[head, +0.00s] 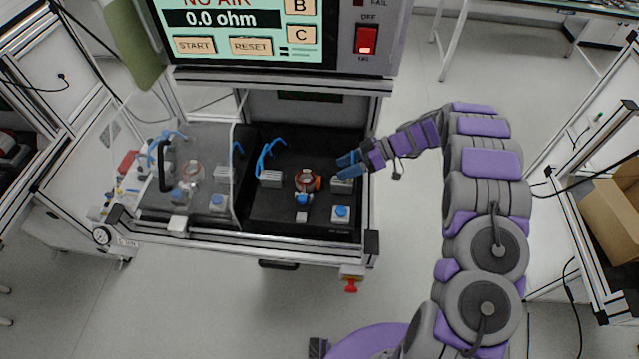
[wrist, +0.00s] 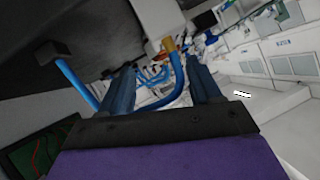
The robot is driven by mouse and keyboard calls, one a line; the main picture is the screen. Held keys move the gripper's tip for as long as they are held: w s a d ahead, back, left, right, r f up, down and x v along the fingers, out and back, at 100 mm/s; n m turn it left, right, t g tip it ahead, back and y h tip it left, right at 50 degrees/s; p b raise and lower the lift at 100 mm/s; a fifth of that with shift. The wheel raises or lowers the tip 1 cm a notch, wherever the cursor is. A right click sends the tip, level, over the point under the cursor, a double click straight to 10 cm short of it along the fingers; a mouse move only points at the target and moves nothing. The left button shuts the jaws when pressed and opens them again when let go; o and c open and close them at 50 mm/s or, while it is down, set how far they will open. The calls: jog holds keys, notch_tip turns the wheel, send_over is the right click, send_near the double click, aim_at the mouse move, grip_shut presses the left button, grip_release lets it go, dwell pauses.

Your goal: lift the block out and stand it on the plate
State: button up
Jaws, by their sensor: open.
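My gripper (head: 343,166) is open at the right side of the test station, with its two blue fingers pointing left. In the wrist view the fingers (wrist: 160,85) are apart. A blue tube with a brass-coloured end (wrist: 168,45) shows between or beyond them; I cannot tell its distance. In the head view a copper-ringed stator (head: 308,180) sits on the black plate (head: 270,212), left of and slightly below my gripper. Small grey blocks stand left (head: 270,179) and right (head: 343,187) of it, the right one partly hidden by my gripper. I cannot tell which block is meant.
A clear cover with a black handle (head: 165,165) stands over the left bay, which holds another stator (head: 190,175). Blue tubes (head: 268,158) rise behind the left block. A blue-topped block (head: 341,213) is at front right. The screen unit (head: 250,30) overhangs the back.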

aim_at(330, 179)
jog(key=x, duration=0.2)
jog(key=shift+a, duration=0.35)
jog(key=shift+s+a+f+b, duration=0.3)
jog(key=shift+s+a+f, duration=0.25)
jog(key=shift+a+f, duration=0.2)
jog(key=shift+s+a+f, duration=0.1)
jog(key=shift+a, duration=0.2)
jog(key=shift+a+f, duration=0.2)
jog(key=shift+a, duration=0.75)
jog(key=shift+c, duration=0.6)
jog(key=shift+d, duration=0.45)
jog(key=c, duration=0.6)
jog(key=shift+a, duration=0.15)
grip_shut()
